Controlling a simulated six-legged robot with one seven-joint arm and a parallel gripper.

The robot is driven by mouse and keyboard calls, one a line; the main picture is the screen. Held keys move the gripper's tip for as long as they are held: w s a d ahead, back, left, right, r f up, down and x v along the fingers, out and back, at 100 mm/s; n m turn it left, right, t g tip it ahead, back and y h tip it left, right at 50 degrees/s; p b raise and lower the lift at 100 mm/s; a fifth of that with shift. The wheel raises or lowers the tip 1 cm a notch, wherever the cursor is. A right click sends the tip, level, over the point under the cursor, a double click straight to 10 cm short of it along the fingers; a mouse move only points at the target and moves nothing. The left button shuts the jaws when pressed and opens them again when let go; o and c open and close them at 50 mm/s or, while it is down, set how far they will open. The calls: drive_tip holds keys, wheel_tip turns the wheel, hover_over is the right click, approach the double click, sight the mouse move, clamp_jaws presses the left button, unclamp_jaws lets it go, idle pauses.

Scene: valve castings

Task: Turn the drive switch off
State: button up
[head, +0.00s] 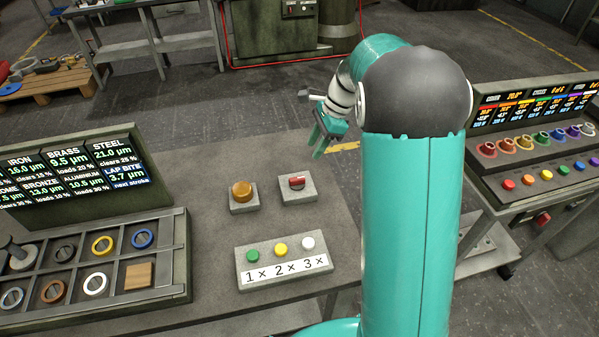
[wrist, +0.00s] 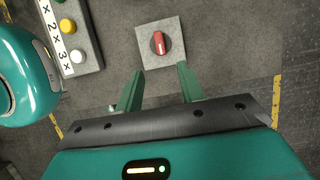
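The drive switch is a red rotary handle (head: 297,182) on a small grey block (head: 298,195) near the right side of the bench. In the wrist view the red handle (wrist: 158,42) sits on a dark round base, and its long side runs roughly up and down the picture. My gripper (head: 320,150) is beyond the switch in the head view, above the bench edge. In the wrist view my gripper (wrist: 160,80) has its two green fingers apart with nothing between them. The switch lies ahead of the fingertips, apart from them.
An amber dome button (head: 242,191) stands left of the switch. A panel with green, yellow and white buttons (head: 281,258) lies nearer. A divided tray (head: 184,262) with rings and a display (head: 70,178) are at left. A second bench with coloured knobs (head: 545,150) is at right.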

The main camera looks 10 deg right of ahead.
sight(297, 178)
drive_tip(key=x, duration=1.2)
drive_tip(key=shift+a, duration=0.1)
drive_tip(key=shift+c, duration=0.2)
clamp_jaws()
